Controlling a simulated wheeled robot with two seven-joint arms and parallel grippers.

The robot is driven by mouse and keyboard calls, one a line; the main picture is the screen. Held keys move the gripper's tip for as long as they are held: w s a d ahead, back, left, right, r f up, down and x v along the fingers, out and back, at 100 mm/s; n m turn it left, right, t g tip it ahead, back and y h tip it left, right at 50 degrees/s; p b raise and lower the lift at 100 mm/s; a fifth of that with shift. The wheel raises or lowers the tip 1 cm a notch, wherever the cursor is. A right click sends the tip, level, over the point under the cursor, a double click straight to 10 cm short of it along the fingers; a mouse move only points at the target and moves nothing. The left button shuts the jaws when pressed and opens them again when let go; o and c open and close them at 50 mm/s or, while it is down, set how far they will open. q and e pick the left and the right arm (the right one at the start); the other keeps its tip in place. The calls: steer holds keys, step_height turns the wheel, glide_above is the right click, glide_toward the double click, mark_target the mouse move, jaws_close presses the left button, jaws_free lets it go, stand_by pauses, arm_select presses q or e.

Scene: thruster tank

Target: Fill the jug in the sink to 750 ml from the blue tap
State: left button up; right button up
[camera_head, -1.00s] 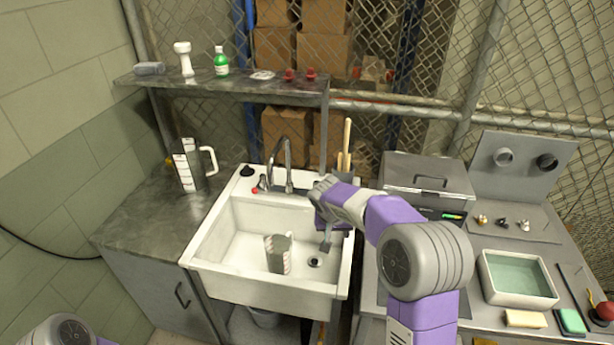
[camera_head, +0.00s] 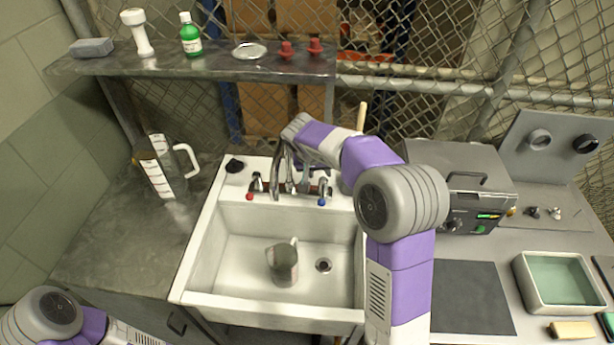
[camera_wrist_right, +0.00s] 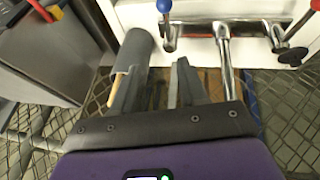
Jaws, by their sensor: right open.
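The jug (camera_head: 284,266) stands in the white sink (camera_head: 226,240), left of the drain, with its handle towards the back right. Its fill level cannot be read, and no stream shows from the curved spout (camera_head: 277,160). The blue tap (camera_head: 322,195) is on the right of the faucet; it also shows at the top of the right wrist view (camera_wrist_right: 164,8). My right gripper (camera_wrist_right: 155,84) is open and empty, close to the faucet and apart from the blue handle. My left gripper is out of view.
The red tap (camera_head: 250,193) is left of the spout. A second measuring jug (camera_head: 158,172) stands on the left counter. A grey cylinder (camera_wrist_right: 135,50) and wooden handle (camera_wrist_right: 115,84) are close to my right fingers. A shelf (camera_head: 110,66) holds several items above.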

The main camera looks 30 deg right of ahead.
steer(key=f, duration=0.1)
steer(key=b, duration=0.7)
glide_toward(322, 194)
steer(key=f, duration=0.1)
steer(key=shift+b+x, duration=0.5)
steer(key=shift+x, duration=3.55)
steer(key=shift+d+r, duration=0.1)
steer(key=shift+d, duration=0.05)
jaws_close()
